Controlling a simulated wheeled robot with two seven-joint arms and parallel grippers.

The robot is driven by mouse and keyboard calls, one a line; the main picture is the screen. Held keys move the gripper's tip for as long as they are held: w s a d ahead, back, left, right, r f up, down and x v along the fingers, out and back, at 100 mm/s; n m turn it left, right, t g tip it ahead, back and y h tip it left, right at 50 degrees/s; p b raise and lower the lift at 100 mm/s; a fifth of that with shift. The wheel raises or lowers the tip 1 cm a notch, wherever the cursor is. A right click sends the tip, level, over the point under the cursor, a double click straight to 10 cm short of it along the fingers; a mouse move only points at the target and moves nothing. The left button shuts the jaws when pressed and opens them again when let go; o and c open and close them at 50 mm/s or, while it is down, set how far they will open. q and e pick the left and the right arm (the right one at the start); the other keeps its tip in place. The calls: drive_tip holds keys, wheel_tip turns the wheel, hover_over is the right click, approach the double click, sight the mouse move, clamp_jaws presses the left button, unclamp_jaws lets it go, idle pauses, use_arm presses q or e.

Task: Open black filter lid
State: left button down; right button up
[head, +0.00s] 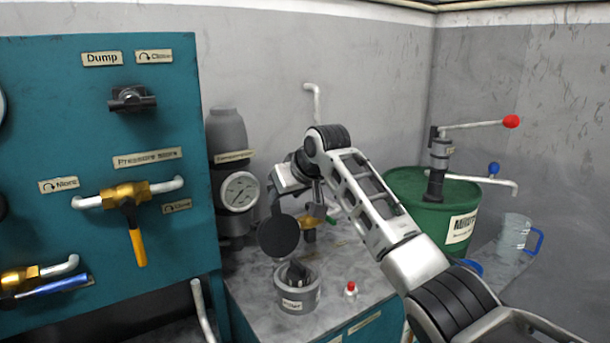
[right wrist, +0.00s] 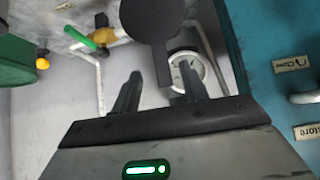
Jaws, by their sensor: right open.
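The black filter lid (head: 278,236) is a flat round disc. In the head view it stands raised and tilted up above and left of the grey filter housing (head: 298,300), whose top is uncovered with a dark part inside. My right gripper (head: 278,192) is at the lid's upper edge, partly hidden by my wrist. In the right wrist view the lid (right wrist: 153,15) has a narrow handle running between the fingers of the gripper (right wrist: 158,88). The fingers stand apart, with gaps on both sides of the handle. My left gripper is out of view.
A pressure gauge (head: 239,191) stands left of the gripper, beside the teal panel (head: 100,75). A brass valve (head: 310,222) is behind the lid. A small red-capped item (head: 351,288) is on the bench. The green barrel (head: 445,205) and clear jug (head: 513,236) are at right.

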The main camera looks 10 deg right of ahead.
drive_tip(key=b+v, duration=0.1)
drive_tip(key=v, duration=0.9)
drive_tip(key=shift+s+r+b, duration=0.2)
drive_tip(key=shift+s+b, duration=0.05)
drive_tip(key=shift+b, duration=0.1)
